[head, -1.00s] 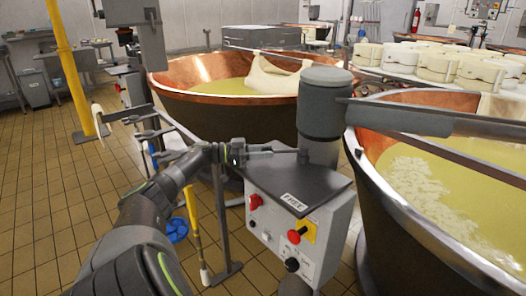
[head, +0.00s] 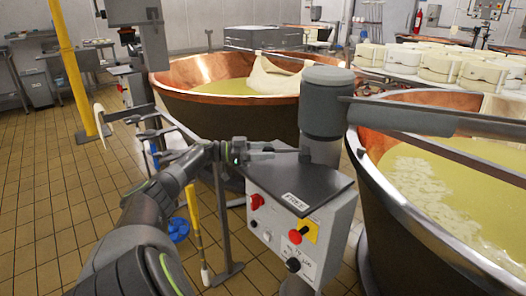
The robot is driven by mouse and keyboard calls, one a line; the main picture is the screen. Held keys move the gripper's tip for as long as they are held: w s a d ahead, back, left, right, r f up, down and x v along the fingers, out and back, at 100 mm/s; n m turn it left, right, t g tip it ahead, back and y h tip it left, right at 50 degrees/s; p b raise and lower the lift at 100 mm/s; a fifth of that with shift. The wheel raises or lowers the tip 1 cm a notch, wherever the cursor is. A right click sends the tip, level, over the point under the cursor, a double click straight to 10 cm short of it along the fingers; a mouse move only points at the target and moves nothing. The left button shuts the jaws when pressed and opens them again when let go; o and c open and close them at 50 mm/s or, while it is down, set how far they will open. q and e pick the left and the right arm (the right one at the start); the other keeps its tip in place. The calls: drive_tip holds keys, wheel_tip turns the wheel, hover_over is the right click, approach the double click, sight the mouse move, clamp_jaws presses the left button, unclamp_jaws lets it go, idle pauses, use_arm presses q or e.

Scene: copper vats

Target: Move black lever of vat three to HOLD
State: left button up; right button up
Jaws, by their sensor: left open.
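The control box (head: 312,236) stands at the front of the copper vats, with a dark sloping top (head: 297,181). A white label (head: 295,202) sits on its front edge; its print is too blurred to read surely. A small dark upright piece (head: 305,156) at the back of the top may be the black lever; I cannot tell for sure. A black knob (head: 293,265) is low on the front. My left gripper (head: 272,150) is open over the back left of the top, its fingers pointing right toward the upright piece. Contact cannot be told. My right gripper is out of view.
A grey cylinder (head: 325,103) and a long metal arm (head: 405,117) rise behind the box. A red knob on yellow (head: 296,236) and a red button (head: 257,201) are on its front. Vats stand behind (head: 180,82) and right (head: 372,178).

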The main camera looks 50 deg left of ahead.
sight(251, 162)
use_arm(q)
drive_tip(key=shift+s+a+f, duration=0.1)
drive_tip(key=shift+s+a, duration=0.2)
drive_tip(key=shift+s, duration=0.15)
drive_tip(key=v, duration=0.3)
drive_tip(key=shift+s+a+f, duration=0.1)
drive_tip(key=shift+a, duration=0.05)
drive_tip(key=b+v, duration=0.3)
drive_tip(key=v, duration=1)
drive_tip(key=shift+r, duration=0.25)
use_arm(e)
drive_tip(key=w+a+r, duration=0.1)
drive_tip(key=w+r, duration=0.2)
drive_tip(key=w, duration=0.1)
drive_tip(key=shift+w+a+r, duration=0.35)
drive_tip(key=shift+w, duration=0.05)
use_arm(q)
drive_tip(key=shift+s, duration=0.1)
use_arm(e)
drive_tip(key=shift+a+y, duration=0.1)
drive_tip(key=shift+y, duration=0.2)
